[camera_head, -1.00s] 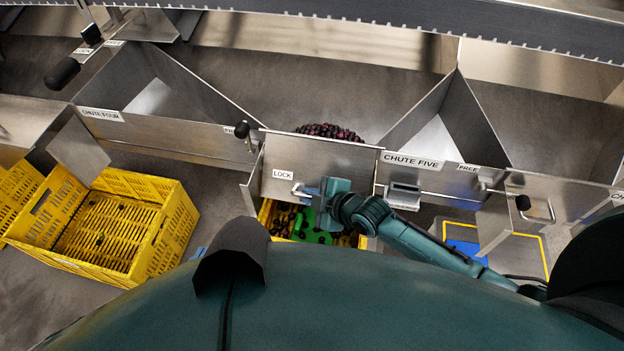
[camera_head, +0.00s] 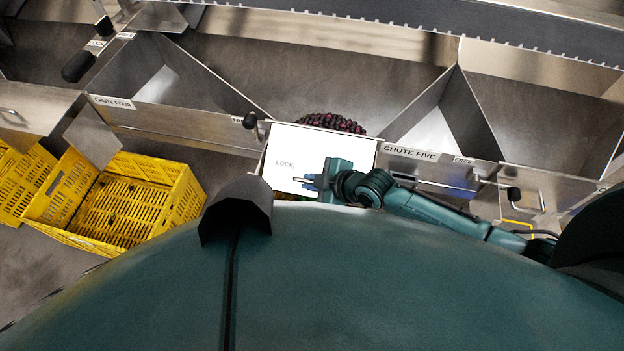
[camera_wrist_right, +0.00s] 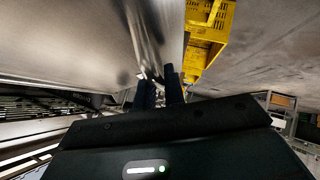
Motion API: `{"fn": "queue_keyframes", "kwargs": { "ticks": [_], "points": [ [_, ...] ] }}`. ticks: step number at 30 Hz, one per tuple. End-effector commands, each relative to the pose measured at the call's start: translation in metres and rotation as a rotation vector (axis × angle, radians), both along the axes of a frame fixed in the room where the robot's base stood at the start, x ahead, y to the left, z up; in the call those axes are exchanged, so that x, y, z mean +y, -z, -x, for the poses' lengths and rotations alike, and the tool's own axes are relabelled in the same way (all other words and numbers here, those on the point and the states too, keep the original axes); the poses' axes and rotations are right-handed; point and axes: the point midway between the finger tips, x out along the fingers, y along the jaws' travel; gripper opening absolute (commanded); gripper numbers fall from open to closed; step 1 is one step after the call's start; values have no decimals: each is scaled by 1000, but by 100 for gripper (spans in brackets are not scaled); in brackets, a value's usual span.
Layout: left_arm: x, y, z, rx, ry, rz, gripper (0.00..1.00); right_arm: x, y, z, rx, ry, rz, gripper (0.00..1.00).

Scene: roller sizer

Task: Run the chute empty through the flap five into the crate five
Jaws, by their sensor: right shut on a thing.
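Flap five (camera_head: 330,150) is a metal plate marked LOCK, left of the CHUTE FIVE label (camera_head: 410,153). Its face looks bright white. My right gripper (camera_head: 308,182) is shut on the handle at the flap's lower part. In the right wrist view the fingers (camera_wrist_right: 160,85) close at the edge of a metal plate. A heap of dark reddish fruit (camera_head: 335,123) shows behind the flap's top edge in chute five. The crate below the flap is almost wholly hidden by my arm and body. My left gripper is out of view.
A yellow crate (camera_head: 187,195) with a few dark fruits stands on the floor at left, below chute four (camera_head: 112,102). A black-knobbed lever (camera_head: 512,193) sticks out right of chute five. A toothed belt edge (camera_head: 400,25) runs along the back.

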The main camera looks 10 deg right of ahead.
Motion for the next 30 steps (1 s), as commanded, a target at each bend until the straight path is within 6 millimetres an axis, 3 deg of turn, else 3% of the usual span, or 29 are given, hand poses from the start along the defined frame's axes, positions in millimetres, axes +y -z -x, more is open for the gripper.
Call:
{"fn": "queue_keyframes", "kwargs": {
  "ticks": [4,5,13,23,30],
  "points": [
    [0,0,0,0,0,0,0,1,-2,-1,-5,-1,-4,0],
    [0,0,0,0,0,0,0,1,-2,-1,-5,-1,-4,12],
    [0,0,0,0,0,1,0,1,-1,-1,-3,-1,-3,32],
    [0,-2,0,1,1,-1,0,-3,-6,3,-3,0,-1,32],
    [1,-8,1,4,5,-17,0,-29,-35,29,-2,-1,2,32]
  ]
}}
